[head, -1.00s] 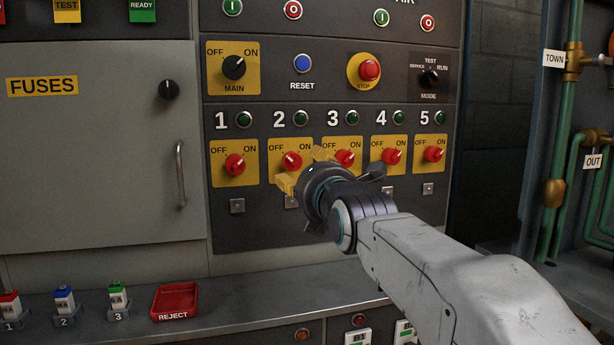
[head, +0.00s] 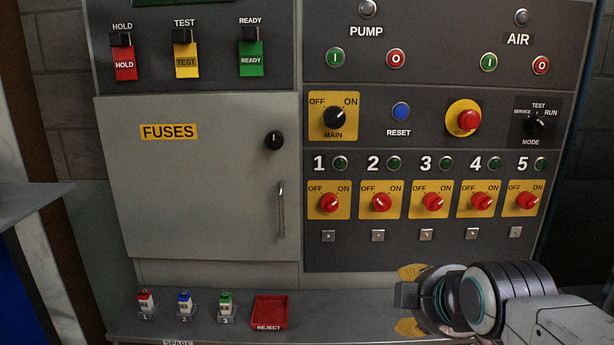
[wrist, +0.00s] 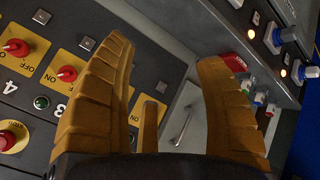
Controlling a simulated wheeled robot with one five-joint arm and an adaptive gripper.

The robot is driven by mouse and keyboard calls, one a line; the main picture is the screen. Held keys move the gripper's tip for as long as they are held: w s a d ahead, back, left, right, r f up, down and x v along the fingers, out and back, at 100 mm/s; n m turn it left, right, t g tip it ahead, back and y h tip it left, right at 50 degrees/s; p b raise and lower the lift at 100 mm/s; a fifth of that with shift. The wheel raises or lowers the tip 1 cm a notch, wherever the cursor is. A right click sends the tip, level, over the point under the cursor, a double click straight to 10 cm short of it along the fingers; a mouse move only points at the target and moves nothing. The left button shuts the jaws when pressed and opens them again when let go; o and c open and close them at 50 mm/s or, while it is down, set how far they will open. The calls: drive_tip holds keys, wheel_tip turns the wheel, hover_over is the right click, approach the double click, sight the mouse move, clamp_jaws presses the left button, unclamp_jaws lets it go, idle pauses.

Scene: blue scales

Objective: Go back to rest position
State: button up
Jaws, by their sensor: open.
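My gripper (head: 410,300) is at the lower right of the head view, in front of the ledge and below the switch panel. Its yellow fingers are spread apart, with nothing between them. In the wrist view the two ribbed fingers (wrist: 170,105) are also apart and empty. They point toward the panel and the grey cabinet door, and touch nothing that I can see. My arm comes in from the lower right corner.
The red numbered switches (head: 432,202) sit on the dark panel above my gripper. The closed fuses cabinet (head: 205,200) has a projecting handle (head: 281,210). Three fuses and a red reject tray (head: 270,312) stand on the ledge below. The space before the cabinet is clear.

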drive_tip(key=s+m+g+p, duration=0.6)
drive_tip(key=s+m+p, duration=0.4)
drive_tip(key=s, duration=0.7)
drive_tip(key=shift+r+p, duration=0.4)
drive_tip(key=shift+p, duration=0.3)
idle(0.4)
